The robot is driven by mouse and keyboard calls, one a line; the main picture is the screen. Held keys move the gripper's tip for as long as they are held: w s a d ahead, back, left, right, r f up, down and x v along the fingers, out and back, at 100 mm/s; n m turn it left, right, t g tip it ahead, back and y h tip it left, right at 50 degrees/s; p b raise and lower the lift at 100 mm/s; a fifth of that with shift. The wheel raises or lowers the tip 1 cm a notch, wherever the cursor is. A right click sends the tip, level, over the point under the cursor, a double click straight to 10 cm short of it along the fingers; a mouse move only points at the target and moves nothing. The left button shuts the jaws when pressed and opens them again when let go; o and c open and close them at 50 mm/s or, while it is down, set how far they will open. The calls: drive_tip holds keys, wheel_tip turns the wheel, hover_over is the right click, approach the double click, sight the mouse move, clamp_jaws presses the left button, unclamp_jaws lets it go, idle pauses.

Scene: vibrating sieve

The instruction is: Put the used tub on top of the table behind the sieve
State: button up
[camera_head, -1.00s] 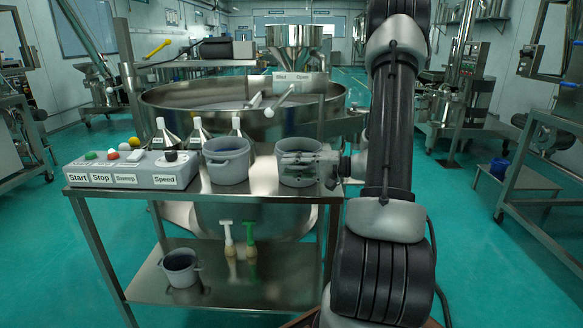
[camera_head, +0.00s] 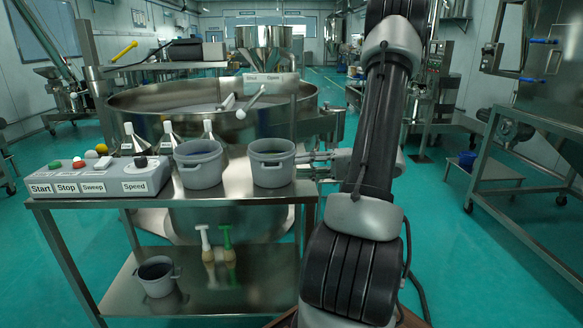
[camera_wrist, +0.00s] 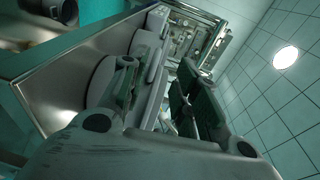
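Two grey tubs stand upright on the steel table in front of the sieve (camera_head: 170,97): a left tub (camera_head: 200,168) and a right tub (camera_head: 272,166). A third grey tub (camera_head: 157,278) is on the lower shelf. I cannot tell which is the used one. My gripper (camera_head: 306,157) is just right of the right tub, at its upper side, and seems apart from it. In the wrist view my gripper (camera_wrist: 163,92) has its fingers spread with nothing clearly held. The table behind the sieve (camera_head: 150,67) shows at the back left, partly hidden by the sieve.
A control box (camera_head: 95,180) with buttons sits at the table's left. Two brushes (camera_head: 226,236) are on the lower shelf. A black case (camera_head: 195,50) lies on the back table.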

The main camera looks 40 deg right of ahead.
drive_tip(key=s+a+r+n+g+h, duration=0.1)
drive_tip(key=s+a+r+n+g, duration=0.2)
drive_tip(key=a, duration=0.4)
drive_tip(key=s+a+r+n+g+h, duration=0.1)
drive_tip(key=s+a+g, duration=0.2)
drive_tip(key=a+g, duration=0.25)
drive_tip(key=s+a+r+n+t+h, duration=0.1)
drive_tip(key=s+r+n+h, duration=0.3)
drive_tip(key=s+h, duration=0.5)
drive_tip(key=shift+s+a+r+t+h, duration=0.2)
drive_tip(key=shift+a+r+t+h, duration=0.2)
drive_tip(key=shift+r+h, duration=0.55)
